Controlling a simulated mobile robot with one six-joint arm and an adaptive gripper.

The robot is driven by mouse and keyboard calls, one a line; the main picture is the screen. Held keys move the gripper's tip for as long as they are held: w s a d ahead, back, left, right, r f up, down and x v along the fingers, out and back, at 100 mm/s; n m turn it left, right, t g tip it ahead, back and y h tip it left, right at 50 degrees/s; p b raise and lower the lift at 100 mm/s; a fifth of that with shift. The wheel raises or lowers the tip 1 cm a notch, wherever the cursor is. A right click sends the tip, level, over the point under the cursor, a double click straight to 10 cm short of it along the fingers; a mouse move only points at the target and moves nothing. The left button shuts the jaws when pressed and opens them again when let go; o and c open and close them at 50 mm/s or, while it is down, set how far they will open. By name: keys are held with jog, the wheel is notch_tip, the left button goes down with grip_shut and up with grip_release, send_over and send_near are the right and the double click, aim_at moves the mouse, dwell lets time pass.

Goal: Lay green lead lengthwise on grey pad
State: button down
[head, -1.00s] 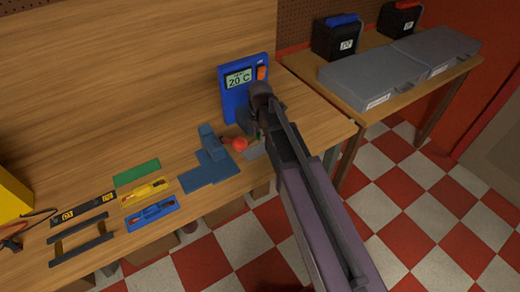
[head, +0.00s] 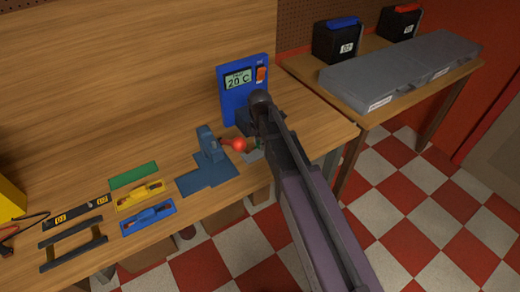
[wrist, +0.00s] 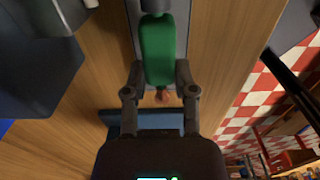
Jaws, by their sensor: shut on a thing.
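The green lead (wrist: 158,48) is held between the two fingers of my gripper (wrist: 160,72) in the wrist view. A short copper-coloured end (wrist: 162,97) points back toward the palm. A dark round part covers the lead's far end. The grey pad (wrist: 182,22) shows as a grey strip behind the lead, which runs roughly along it. Whether lead and pad touch is unclear. In the head view the grey pad (head: 252,155) lies near the bench's front edge, partly hidden by my arm. A bit of the green lead (head: 261,143) shows beside my gripper, which is mostly hidden.
A blue fixture (head: 207,172) with a red ball knob (head: 239,145) stands just left of the pad. A blue display unit (head: 238,93) reading 20 C stands behind. The bench's front edge is close.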

jog(key=shift+f+b, duration=0.8)
jog(key=shift+f, duration=0.35)
jog(key=shift+f, duration=0.15)
jog(key=shift+c, duration=2.1)
grip_release()
jog(key=shift+r, duration=0.25)
notch_tip(320, 180, up, 12)
jog(key=p, duration=1.2)
